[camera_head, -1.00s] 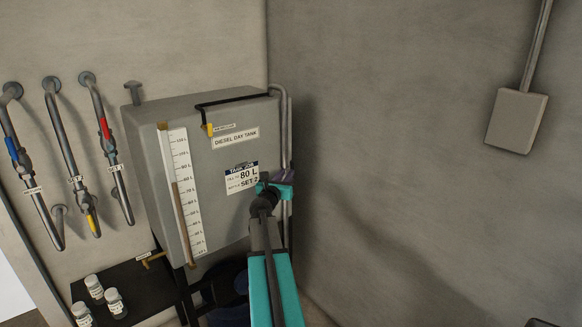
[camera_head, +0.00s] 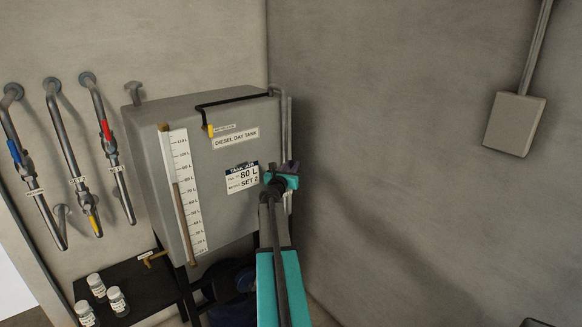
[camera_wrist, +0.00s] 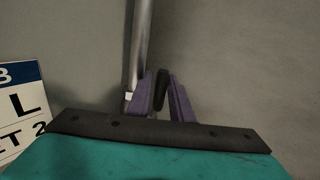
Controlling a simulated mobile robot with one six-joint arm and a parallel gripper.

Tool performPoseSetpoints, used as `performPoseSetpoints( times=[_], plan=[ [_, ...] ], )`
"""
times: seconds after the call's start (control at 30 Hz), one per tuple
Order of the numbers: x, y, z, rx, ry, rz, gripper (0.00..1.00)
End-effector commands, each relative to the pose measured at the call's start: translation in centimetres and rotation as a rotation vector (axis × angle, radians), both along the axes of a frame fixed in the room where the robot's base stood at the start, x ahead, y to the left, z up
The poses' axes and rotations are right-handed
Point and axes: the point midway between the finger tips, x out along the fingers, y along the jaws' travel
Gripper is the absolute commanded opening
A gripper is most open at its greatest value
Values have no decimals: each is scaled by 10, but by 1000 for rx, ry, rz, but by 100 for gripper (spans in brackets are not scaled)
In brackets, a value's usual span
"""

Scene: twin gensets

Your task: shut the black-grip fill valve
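The black grip of the fill valve (camera_wrist: 161,90) shows in the wrist view beside a vertical metal pipe (camera_wrist: 139,45). In the head view my gripper (camera_head: 289,168) is at the right edge of the grey diesel day tank (camera_head: 215,200), by the pipe there. The valve body is hidden behind my gripper. The tank's sight gauge (camera_head: 181,160) has a brown column reaching about the middle of its scale.
A tank card (camera_head: 242,178) reads 80 L, set 2. Pipes with blue (camera_head: 14,151), yellow (camera_head: 94,223) and red (camera_head: 106,129) handles are on the left wall. Several white jars (camera_head: 96,285) stand on a black shelf. A grey box (camera_head: 514,123) is on the otherwise bare right wall.

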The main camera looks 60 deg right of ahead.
Motion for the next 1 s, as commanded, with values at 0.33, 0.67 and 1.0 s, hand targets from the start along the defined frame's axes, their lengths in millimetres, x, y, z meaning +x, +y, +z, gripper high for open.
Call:
performPoseSetpoints(
  times=[0.33,0.67,1.0],
  plan=[
    [0,-1,0,0,0,0,20],
    [0,6,0,0,1,1,0],
    [0,-2,-1,-11,1,-2,0]
  ],
)
